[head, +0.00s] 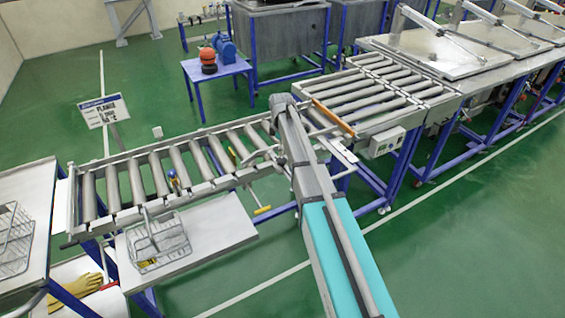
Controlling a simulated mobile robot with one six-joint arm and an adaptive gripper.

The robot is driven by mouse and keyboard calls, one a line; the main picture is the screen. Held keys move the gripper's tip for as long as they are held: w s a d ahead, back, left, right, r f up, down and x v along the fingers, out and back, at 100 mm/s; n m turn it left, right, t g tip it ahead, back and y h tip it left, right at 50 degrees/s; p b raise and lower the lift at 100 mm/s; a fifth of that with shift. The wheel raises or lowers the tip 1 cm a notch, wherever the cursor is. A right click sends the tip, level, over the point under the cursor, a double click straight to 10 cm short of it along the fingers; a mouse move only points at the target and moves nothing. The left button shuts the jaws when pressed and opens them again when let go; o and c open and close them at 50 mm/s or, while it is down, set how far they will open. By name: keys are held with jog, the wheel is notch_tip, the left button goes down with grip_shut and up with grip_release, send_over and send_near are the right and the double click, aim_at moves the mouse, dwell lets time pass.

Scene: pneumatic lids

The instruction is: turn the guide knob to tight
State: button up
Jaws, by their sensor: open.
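I cannot make out for sure which part is the guide knob. A thin yellow piece (233,155) stands among the rollers further right. A yellow-ended handle (262,210) sticks out from the conveyor's near side. No tight or loose marking is readable. My arm crosses the middle of the picture and covers the conveyor's right end. My gripper does not show; no fingertips are visible.
A wire basket (158,240) stands on a side shelf (215,230) before the conveyor; another basket (14,238) is on the left table. An orange bar (333,117) crosses the right roller table. A grey control box (383,143) hangs below it. Green floor is clear at lower right.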

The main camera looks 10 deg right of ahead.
aim_at(281, 159)
jog(key=shift+f+b, duration=2.35)
jog(key=shift+f, duration=0.3)
jog(key=shift+s, duration=0.1)
jog(key=c, duration=1)
jog(key=shift+d, duration=0.2)
jog(key=shift+c, duration=0.8)
jog(key=shift+a, duration=0.2)
